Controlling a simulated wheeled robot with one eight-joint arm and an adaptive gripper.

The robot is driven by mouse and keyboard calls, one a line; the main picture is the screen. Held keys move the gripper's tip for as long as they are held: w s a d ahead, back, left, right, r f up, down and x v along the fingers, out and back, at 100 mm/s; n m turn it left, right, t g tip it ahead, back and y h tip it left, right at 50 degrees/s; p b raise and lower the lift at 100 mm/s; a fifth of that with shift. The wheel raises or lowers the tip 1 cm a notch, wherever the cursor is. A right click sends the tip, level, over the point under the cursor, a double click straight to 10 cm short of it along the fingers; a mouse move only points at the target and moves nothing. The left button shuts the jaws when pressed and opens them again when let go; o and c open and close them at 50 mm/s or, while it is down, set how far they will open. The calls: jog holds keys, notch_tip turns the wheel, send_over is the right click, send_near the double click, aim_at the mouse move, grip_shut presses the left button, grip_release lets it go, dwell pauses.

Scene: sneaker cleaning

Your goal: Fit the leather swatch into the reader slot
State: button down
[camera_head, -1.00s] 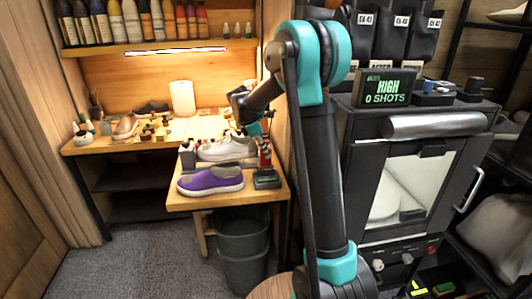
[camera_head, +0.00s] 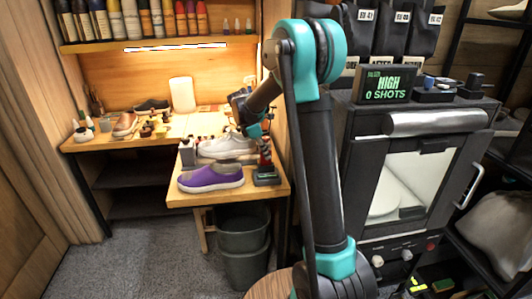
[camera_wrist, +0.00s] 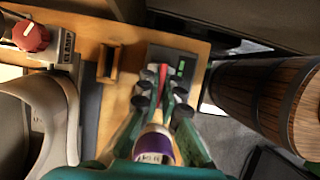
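The reader (camera_head: 266,177) is a small dark box with a green display at the right front of the low bench. In the wrist view it also shows, beyond my fingertips (camera_wrist: 162,78). My gripper (camera_head: 252,130) is above the bench, small and partly hidden in the head view. In the wrist view its teal fingers close in on a narrow red strip, which looks like the leather swatch (camera_wrist: 163,73) seen edge-on. The strip overlaps the reader in the picture. I cannot tell whether it touches the slot, which is hidden.
A white sneaker (camera_head: 226,146) and a purple shoe (camera_head: 211,178) stand left of the reader. A purple-and-white labelled object (camera_wrist: 154,147) shows between my finger bases. A dark bin (camera_head: 244,235) stands below.

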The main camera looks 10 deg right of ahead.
jog(key=shift+f, duration=0.7)
jog(key=c, duration=1.6)
grip_release()
jog(key=shift+c, duration=0.2)
jog(key=shift+r, duration=0.1)
jog(key=v, duration=1.1)
jog(key=shift+a+r, duration=0.25)
jog(key=shift+r, duration=0.1)
jog(key=s+d+f+m+t+y, duration=0.1)
jog(key=s+d+f+m, duration=0.2)
jog(key=s, duration=0.7)
jog(key=s+d+f+m+t+y, duration=0.1)
jog(key=s+d+f+m+y, duration=0.1)
jog(key=s+f+m, duration=0.6)
jog(key=s+d+f+m+t+y, duration=0.1)
jog(key=s+f+m, duration=0.4)
jog(key=s, duration=0.8)
jog(key=d+m+t, duration=0.1)
jog(key=d+m, duration=0.1)
jog(key=shift+d+f, duration=0.3)
